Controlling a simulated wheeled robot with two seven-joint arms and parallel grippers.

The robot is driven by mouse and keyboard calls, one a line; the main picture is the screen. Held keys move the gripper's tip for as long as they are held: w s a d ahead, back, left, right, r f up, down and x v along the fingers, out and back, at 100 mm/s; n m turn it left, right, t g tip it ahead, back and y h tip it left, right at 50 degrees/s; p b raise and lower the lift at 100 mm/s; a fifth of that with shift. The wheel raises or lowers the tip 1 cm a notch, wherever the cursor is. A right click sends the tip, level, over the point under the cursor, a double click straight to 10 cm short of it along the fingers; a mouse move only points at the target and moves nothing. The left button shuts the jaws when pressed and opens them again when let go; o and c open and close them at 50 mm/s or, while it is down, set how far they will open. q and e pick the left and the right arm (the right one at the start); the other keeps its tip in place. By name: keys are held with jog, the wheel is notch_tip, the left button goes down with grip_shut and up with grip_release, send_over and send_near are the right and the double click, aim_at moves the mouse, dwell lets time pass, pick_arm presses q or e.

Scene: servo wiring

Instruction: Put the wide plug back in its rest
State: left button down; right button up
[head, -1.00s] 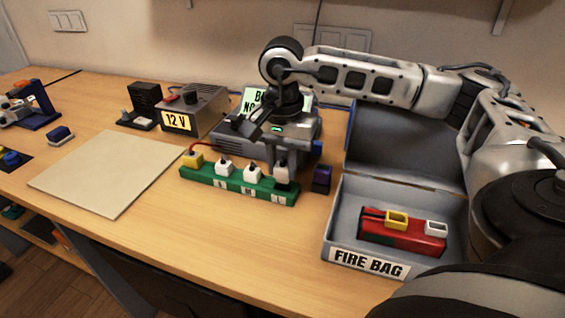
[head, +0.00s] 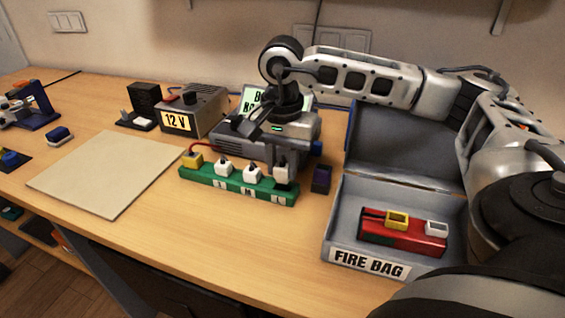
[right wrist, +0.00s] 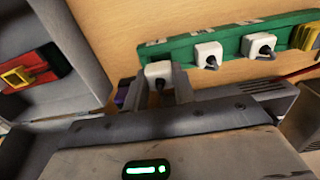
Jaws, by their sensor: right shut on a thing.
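The green rest (head: 233,189) is a long strip with lettered labels, standing on the table. The wide plug (head: 282,174) is white and is at the rest's right end. My right gripper (head: 283,166) is above it. In the right wrist view my right gripper (right wrist: 166,85) has its fingers on both sides of the white plug (right wrist: 158,72), shut on it. The plug is over the end of the green rest (right wrist: 228,38); I cannot tell whether it is fully seated. Two other white plugs (head: 223,167) and a yellow one (head: 192,159) sit along the strip. My left gripper is not in view.
The fire bag box (head: 340,222) stands open at the right with a red battery (head: 400,232) inside. A small dark purple block (head: 321,179) stands close to the rest's right end. The 12 V supply (head: 192,110) is behind left. A beige mat (head: 105,172) lies clear at left.

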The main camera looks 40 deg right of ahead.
jog(key=shift+f, duration=0.1)
dwell(0.3)
jog(key=shift+f, duration=0.1)
jog(key=shift+f+b, duration=0.2)
jog(key=shift+b, duration=0.2)
jog(key=shift+f+b, duration=0.6)
jog(key=shift+f, duration=0.15)
jog(key=shift+f, duration=0.2)
jog(key=o, duration=1)
